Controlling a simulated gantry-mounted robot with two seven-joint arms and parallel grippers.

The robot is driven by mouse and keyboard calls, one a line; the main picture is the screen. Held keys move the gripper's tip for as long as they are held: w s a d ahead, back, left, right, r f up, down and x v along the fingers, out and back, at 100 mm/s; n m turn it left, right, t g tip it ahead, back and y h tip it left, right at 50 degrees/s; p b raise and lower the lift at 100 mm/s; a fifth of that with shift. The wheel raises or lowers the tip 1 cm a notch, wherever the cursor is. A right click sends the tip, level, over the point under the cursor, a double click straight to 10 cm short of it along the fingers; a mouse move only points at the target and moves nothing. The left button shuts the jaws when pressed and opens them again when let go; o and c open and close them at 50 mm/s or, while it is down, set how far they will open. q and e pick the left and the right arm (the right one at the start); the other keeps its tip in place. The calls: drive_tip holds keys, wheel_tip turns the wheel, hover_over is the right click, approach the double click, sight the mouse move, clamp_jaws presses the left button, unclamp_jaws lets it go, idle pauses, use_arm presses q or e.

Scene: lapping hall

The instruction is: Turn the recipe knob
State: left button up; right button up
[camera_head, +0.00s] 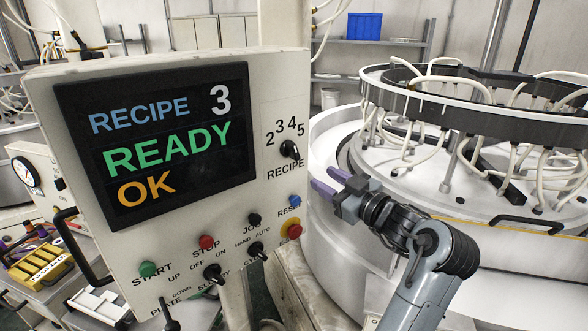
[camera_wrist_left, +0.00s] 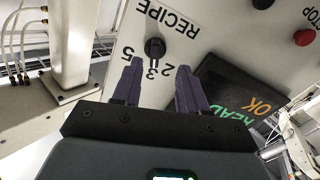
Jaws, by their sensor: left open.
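The recipe knob (camera_head: 289,150) is a small black knob on the front of the cream control panel (camera_head: 281,97), above the word RECIPE and below an arc of numbers 2 to 5. The panel's screen (camera_head: 160,135) reads RECIPE 3, READY, OK. My left gripper (camera_head: 321,177) has two purple fingers, apart and empty, to the lower right of the knob. In the left wrist view the knob (camera_wrist_left: 155,48) shows just beyond the open fingertips (camera_wrist_left: 159,66), between their lines. The fingers appear clear of the knob. My right gripper is not in view.
Below the knob are a blue reset button (camera_head: 295,201), a red button on yellow (camera_head: 293,230), and several other buttons and switches. A large round machine (camera_head: 335,130) with white hoses stands close behind my left arm. A dark handle (camera_head: 84,247) juts out at the panel's left.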

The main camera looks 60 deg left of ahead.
sight(297, 153)
use_arm(q)
drive_tip(key=shift+n, duration=0.5)
drive_tip(key=a+r, duration=0.1)
drive_tip(key=a, duration=0.2)
drive_tip(key=s+a+r, duration=0.1)
drive_tip(key=a, duration=0.2)
drive_tip(key=a+r+p, duration=0.1)
drive_tip(key=a, duration=0.1)
drive_tip(key=shift+s+a, duration=0.3)
drive_tip(key=shift+a, duration=0.1)
drive_tip(key=shift+s+a+f, duration=0.1)
drive_tip(key=shift+a+f, duration=0.05)
drive_tip(key=shift+a, duration=0.7)
drive_tip(key=shift+c, duration=0.3)
clamp_jaws()
